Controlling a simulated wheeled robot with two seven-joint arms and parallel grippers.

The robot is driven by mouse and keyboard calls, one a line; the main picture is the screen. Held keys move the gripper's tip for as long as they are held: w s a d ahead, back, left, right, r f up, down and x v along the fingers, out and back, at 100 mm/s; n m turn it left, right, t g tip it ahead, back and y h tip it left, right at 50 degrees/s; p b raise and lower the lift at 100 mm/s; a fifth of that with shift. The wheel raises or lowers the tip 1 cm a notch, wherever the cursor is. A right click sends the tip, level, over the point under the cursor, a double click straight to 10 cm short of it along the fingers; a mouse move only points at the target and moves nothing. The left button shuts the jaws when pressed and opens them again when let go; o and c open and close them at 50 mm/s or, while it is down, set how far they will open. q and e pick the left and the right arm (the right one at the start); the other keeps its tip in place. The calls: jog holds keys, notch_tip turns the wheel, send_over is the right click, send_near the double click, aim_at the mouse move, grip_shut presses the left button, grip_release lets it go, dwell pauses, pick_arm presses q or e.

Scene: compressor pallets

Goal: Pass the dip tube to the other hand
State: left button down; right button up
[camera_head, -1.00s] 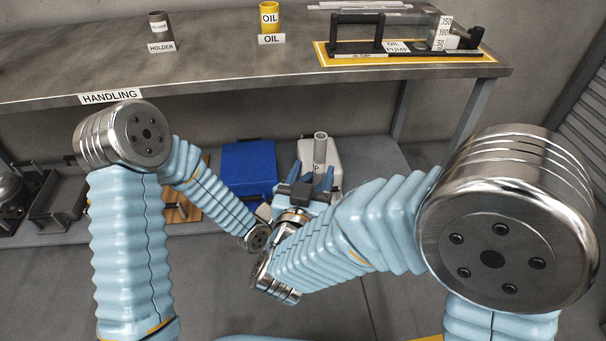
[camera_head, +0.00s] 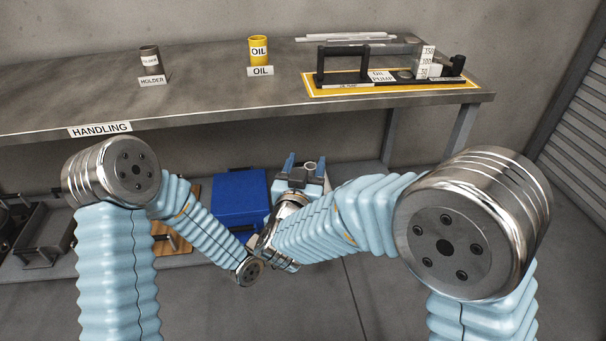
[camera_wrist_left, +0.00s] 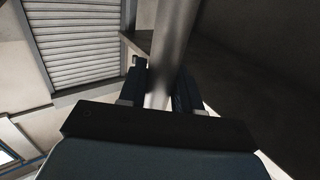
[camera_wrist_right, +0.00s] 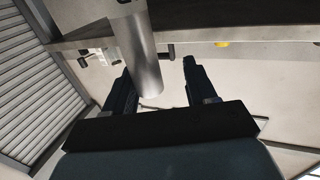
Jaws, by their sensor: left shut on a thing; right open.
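The dip tube (camera_wrist_right: 138,52) is a plain grey metal tube. In the left wrist view it runs between my left gripper's fingers (camera_wrist_left: 160,88), which are shut on it. In the right wrist view its end reaches down between the fingers of my right gripper (camera_wrist_right: 160,85). Those fingers are open, with a clear gap on the tube's right; I cannot tell whether the left finger touches it. In the head view the tube's round end (camera_head: 310,167) shows by my right gripper (camera_head: 304,165). My left gripper is hidden there behind my right arm.
The handling bench (camera_head: 215,105) stands ahead, with a holder (camera_head: 150,58), a yellow oil cup (camera_head: 258,50) and an oil pump (camera_head: 390,68) on its mat. A blue box (camera_head: 238,195) sits below on the lower shelf. The bench's middle is mostly clear.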

jog(key=shift+c, duration=0.3)
jog(key=c, duration=0.9)
pick_arm(q)
jog(key=c, duration=0.7)
grip_release()
pick_arm(e)
grip_shut()
pick_arm(q)
jog(key=v, duration=0.7)
jog(key=s+a+f+n+g+y, duration=0.1)
jog(key=s+f+n+g+y, duration=0.15)
jog(key=f, duration=0.55)
jog(key=s+a+f+n+g+y, duration=0.1)
jog(key=f+n+g+y, duration=0.15)
jog(key=f, duration=0.45)
jog(key=s+f+n+g, duration=0.1)
jog(key=s+f+g, duration=0.1)
jog(key=s+f, duration=0.1)
jog(key=s+a+f+n+g+y, duration=0.1)
jog(key=s+f+n+g, duration=0.1)
jog(key=s, duration=0.4)
jog(key=s+f+n+g+y, duration=0.1)
jog(key=s+f+g, duration=0.3)
jog(key=f, duration=0.2)
jog(key=shift+s+a+f, duration=0.15)
jog(key=shift+s+a, duration=0.05)
jog(key=shift+s, duration=0.2)
